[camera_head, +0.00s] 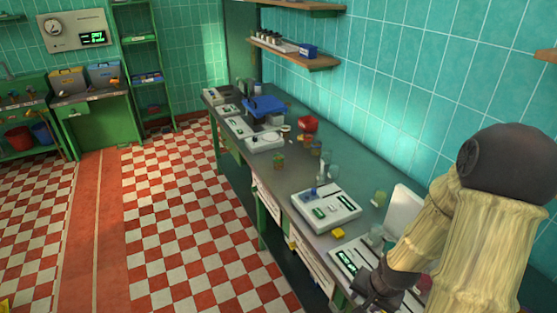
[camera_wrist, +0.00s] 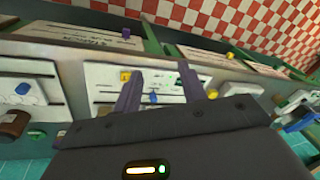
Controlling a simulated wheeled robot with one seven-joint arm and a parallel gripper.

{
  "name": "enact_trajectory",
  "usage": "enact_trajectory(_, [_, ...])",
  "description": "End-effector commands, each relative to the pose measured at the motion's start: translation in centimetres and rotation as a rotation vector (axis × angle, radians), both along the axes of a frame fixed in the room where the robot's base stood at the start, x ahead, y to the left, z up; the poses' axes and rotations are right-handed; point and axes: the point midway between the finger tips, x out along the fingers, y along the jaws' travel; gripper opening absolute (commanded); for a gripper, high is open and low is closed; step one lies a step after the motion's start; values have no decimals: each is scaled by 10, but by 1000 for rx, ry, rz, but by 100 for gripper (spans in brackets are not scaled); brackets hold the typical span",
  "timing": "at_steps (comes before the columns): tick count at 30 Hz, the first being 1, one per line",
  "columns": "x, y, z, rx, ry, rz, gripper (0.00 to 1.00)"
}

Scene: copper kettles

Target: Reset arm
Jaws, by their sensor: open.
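My arm is at the right of the head view, with its light ribbed links bent down over the near end of the long workbench (camera_head: 345,213). My gripper (camera_head: 368,297) is low at the bottom edge of that view, dark and partly cut off. In the wrist view my gripper (camera_wrist: 160,72) shows two dark purple fingers spread apart, with nothing between them. Beyond the fingers is a white panel or device with a small blue knob (camera_wrist: 153,98) and a yellow piece (camera_wrist: 126,76). I cannot tell whether the fingers touch anything.
A white device with a green display (camera_head: 325,207) and a yellow block (camera_head: 338,233) stand on the bench. A red container (camera_head: 308,124) and blue tray (camera_head: 264,106) are farther back. Wall shelves (camera_head: 295,53) hang above. The checkered floor (camera_head: 185,215) left is clear.

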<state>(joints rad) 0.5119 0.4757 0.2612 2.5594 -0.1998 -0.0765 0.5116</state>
Motion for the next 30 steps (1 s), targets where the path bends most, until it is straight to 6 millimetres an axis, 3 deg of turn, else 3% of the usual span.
enact_trajectory(9, [-10, 38, 72, -177, -11, 375, 42])
enact_trajectory(15, [-25, 62, 104, -205, -27, 546, 42])
enact_trajectory(30, [-28, 66, 110, -206, -28, 578, 42])
